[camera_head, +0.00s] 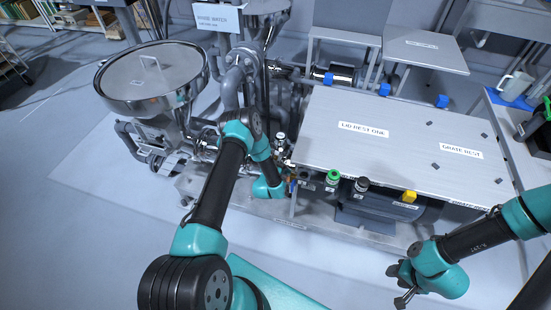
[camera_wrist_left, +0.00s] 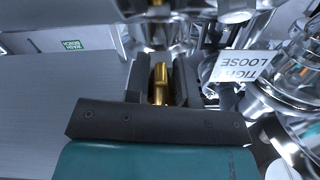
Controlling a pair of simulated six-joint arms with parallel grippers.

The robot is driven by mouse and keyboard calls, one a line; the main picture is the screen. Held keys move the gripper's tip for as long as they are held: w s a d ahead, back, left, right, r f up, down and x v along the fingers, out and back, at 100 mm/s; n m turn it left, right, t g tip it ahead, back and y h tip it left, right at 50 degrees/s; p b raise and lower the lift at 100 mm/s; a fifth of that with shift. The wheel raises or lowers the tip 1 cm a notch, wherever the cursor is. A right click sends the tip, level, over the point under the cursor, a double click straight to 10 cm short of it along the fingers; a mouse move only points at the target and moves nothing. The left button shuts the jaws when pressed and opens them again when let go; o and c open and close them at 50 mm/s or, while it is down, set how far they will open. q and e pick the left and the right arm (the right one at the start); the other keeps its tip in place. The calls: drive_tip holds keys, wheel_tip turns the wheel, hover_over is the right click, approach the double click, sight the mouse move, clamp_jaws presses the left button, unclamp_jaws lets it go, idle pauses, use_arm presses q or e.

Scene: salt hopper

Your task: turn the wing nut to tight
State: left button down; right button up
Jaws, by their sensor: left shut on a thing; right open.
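The brass wing nut (camera_wrist_left: 160,84) stands between the two dark fingers of my left gripper (camera_wrist_left: 158,78) in the left wrist view. The fingers are shut on it, one on each side. A white label (camera_wrist_left: 243,68) reading TIGHT and LOOSE appears upside down just right of the fingers. In the head view my left arm reaches across the middle to the pipework, and the wing nut cannot be made out there. My right gripper (camera_head: 404,287) is open and empty at the lower right, over the floor.
The steel bench (camera_head: 400,150) with LID REST ONE and GRATE REST labels lies right of my left arm. The lidded hopper (camera_head: 152,78) stands to the left. Shiny pipes and fittings crowd around the left gripper. Green, black and yellow parts line the bench's front edge.

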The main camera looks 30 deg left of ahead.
use_arm(q)
drive_tip(key=m, duration=0.7)
drive_tip(key=shift+m, duration=0.4)
drive_tip(key=m, duration=0.4)
drive_tip(key=shift+m, duration=2.3)
drive_tip(key=c, duration=1)
unclamp_jaws()
drive_tip(key=shift+o, duration=0.2)
drive_tip(key=shift+s, duration=0.15)
